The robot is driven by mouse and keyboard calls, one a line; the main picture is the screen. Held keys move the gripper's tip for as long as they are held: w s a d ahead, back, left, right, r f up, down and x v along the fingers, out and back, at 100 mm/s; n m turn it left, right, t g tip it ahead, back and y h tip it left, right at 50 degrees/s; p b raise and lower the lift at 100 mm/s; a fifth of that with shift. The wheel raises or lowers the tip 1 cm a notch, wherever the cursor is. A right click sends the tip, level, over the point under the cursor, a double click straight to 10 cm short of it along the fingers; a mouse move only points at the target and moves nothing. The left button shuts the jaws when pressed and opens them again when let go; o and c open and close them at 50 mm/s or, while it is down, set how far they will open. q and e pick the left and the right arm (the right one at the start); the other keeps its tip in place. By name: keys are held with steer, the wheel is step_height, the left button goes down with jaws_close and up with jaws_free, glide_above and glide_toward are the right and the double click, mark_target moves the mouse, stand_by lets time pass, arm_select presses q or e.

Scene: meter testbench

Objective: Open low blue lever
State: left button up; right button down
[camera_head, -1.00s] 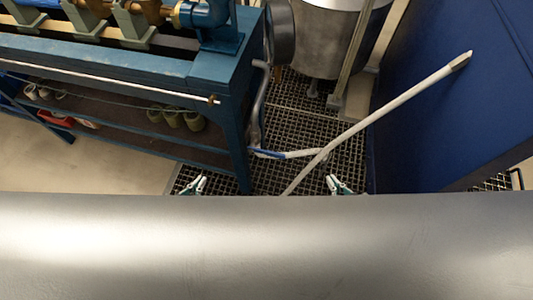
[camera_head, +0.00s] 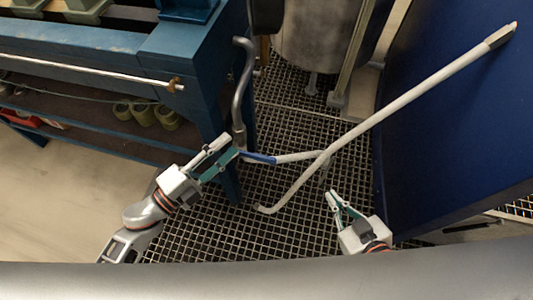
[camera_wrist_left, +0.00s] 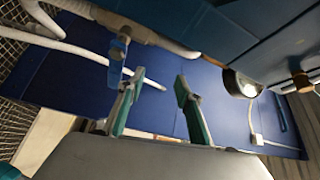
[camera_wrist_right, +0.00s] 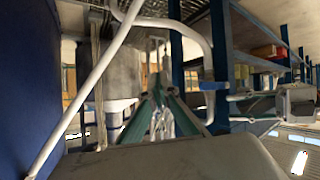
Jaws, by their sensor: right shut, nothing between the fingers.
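The blue lever (camera_head: 260,158) sits on a white pipe low over the floor grating, beside the blue bench leg. In the left wrist view the blue lever (camera_wrist_left: 116,65) is just left of the left finger, not between the fingers. My left gripper (camera_head: 229,148) is close to the lever in the head view; its fingers (camera_wrist_left: 160,80) stand apart with nothing between them. The lever also shows in the right wrist view (camera_wrist_right: 213,86). My right gripper (camera_head: 334,196) is shut and empty, right of the pipe and apart from the lever.
The blue bench (camera_head: 190,50) stands at upper left, with a grey bent pipe (camera_head: 243,85) by its corner. A long white pipe (camera_head: 400,101) slants toward the blue panel (camera_head: 450,130) at right. A metal tank (camera_head: 315,40) stands behind. The grating (camera_head: 225,235) in front is clear.

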mark_target(262, 160)
arm_select(q)
step_height(262, 160, down, 7)
steer(key=s+d+m+g+h+b, duration=0.1)
steer(key=s+d+m+g+b, duration=0.15)
steer(key=m+g, duration=0.2)
steer(key=shift+m+t, duration=0.25)
steer(key=shift+s+x, duration=0.15)
steer(key=shift+x, duration=1.9)
steer(key=shift+s+x, duration=0.2)
steer(key=shift+x, duration=1.8)
steer(key=shift+d+r, duration=0.15)
steer(key=shift+d, duration=0.05)
jaws_close()
